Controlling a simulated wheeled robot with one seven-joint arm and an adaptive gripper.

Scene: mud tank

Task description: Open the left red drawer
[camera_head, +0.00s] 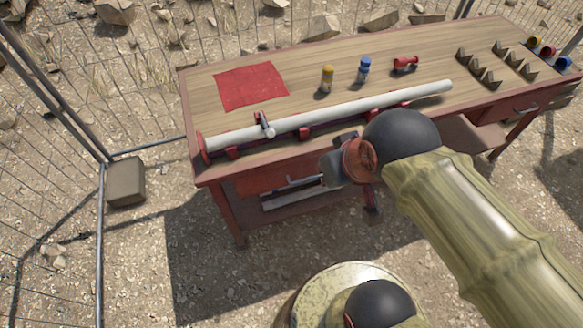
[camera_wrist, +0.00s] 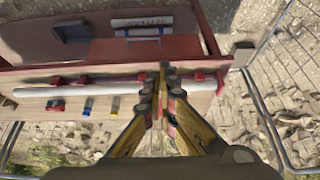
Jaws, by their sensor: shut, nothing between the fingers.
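The left red drawer (camera_head: 258,185) is under the table's front edge in the head view. Its front looks flush with the table, with a pale metal handle (camera_head: 303,181). My gripper (camera_head: 338,166) is just right of the handle in the head view, partly hidden behind my own wrist. In the wrist view my gripper (camera_wrist: 163,78) has its fingers together and empty, apart from the handle. I cannot tell the exact distance.
The wooden table (camera_head: 220,122) carries a long white pipe (camera_head: 320,118) near its front edge, a red cloth (camera_head: 250,86), small bottles (camera_head: 327,79) and brackets. Another drawer handle (camera_head: 525,109) is at the right end. Wire fence stands at left; open gravel lies in front.

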